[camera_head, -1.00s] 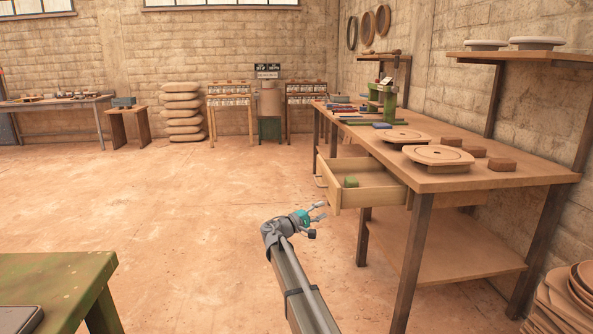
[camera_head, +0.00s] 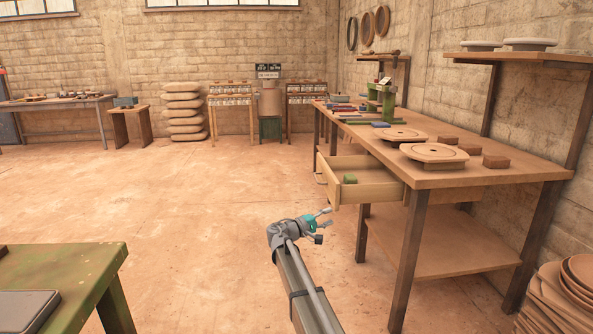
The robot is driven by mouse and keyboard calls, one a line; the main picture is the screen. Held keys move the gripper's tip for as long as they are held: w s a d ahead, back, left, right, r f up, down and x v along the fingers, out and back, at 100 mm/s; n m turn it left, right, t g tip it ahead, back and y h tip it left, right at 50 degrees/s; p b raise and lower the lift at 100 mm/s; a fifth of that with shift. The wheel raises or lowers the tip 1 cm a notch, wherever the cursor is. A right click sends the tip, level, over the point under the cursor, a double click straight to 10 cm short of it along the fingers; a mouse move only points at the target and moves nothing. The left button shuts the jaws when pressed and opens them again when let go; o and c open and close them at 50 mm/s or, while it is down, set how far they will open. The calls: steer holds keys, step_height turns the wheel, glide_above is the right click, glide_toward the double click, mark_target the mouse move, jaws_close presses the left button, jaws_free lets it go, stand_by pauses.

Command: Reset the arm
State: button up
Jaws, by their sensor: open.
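My gripper (camera_head: 326,225) is in the lower middle of the head view, at the end of my grey arm. Its fingers are spread open and nothing is between them. It is apart from the open wooden drawer (camera_head: 362,193), which sticks out from under the workbench just above and to the right of the gripper. A small green block (camera_head: 350,179) lies inside the drawer.
The wooden workbench (camera_head: 480,178) on the right carries round plates, brown blocks and a green press (camera_head: 384,95). A green table (camera_head: 100,262) stands at lower left. Stacked plates (camera_head: 553,295) are at lower right. The floor (camera_head: 200,210) between is clear.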

steer(key=s+d+f+m+g+y+p, duration=0.2)
steer(key=s+d+f+g+y, duration=0.25)
steer(key=s, duration=0.55)
steer(key=s+d+f+m+g+y+p, duration=0.1)
steer(key=s+d+f+m+g+y, duration=0.15)
steer(key=s+d+f, duration=0.6)
steer(key=s+a+m+g+y+p, duration=0.1)
steer(key=s+a+y+p, duration=0.3)
steer(key=s, duration=0.6)
steer(key=s+a+m+g+y+b, duration=0.1)
steer(key=s+a+y, duration=0.2)
steer(key=s+y, duration=0.5)
step_height(320, 180, up, 36)
steer(key=s+h+p, duration=0.2)
steer(key=p, duration=3.5)
steer(key=shift+d+p, duration=0.2)
steer(key=shift+p, duration=0.1)
